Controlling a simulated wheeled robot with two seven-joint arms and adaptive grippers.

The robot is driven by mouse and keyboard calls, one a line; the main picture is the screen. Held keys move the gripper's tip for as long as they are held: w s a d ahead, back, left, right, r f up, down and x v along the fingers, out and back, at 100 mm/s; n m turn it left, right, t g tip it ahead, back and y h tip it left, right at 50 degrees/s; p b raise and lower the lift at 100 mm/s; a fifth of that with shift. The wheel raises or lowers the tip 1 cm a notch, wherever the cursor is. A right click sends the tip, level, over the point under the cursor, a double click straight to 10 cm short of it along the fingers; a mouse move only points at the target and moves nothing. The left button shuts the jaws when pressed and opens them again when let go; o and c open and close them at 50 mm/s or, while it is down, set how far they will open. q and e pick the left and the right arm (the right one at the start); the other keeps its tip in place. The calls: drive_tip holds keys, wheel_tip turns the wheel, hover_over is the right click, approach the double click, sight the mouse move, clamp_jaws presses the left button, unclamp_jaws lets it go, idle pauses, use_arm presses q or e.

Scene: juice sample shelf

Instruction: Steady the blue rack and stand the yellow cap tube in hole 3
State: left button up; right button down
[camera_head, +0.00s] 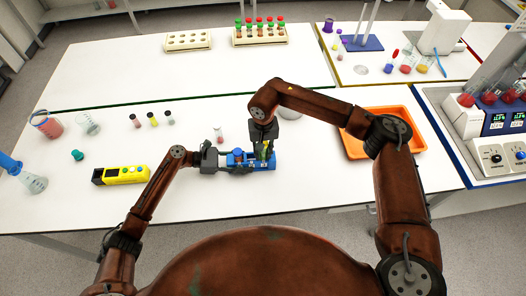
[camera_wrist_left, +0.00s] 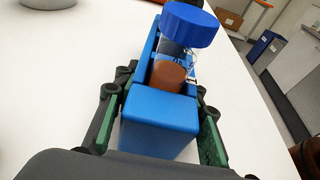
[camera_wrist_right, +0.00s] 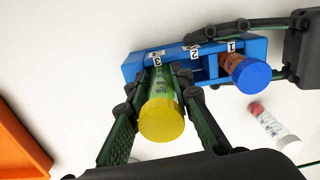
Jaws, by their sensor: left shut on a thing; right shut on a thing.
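The blue rack (camera_head: 262,166) stands on the white table, with labels 3, 2 and 1 in the right wrist view (camera_wrist_right: 205,66). My left gripper (camera_wrist_left: 160,125) is shut on the rack's end block, beside hole 1. A blue-capped tube (camera_wrist_right: 250,76) with brown contents stands in hole 1. My right gripper (camera_wrist_right: 162,95) is shut on the yellow cap tube (camera_wrist_right: 162,118), with one finger on each side. The tube's lower end is at hole 3, next to label 3. How deep it sits is hidden. The middle hole, by label 2, looks empty.
An orange tray (camera_head: 356,146) lies to the right and a yellow device (camera_head: 120,175) to the left. Several dark-capped and yellow-capped vials stand at the left. The table in front of the rack is clear.

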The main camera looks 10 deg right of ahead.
drive_tip(key=shift+f, duration=0.4)
drive_tip(key=shift+r, duration=0.15)
drive_tip(key=shift+r, duration=1.5)
drive_tip(key=shift+f, duration=1.55)
idle(0.5)
drive_tip(key=shift+r, duration=1.55)
drive_tip(key=shift+f, duration=1.55)
drive_tip(key=shift+r, duration=1.55)
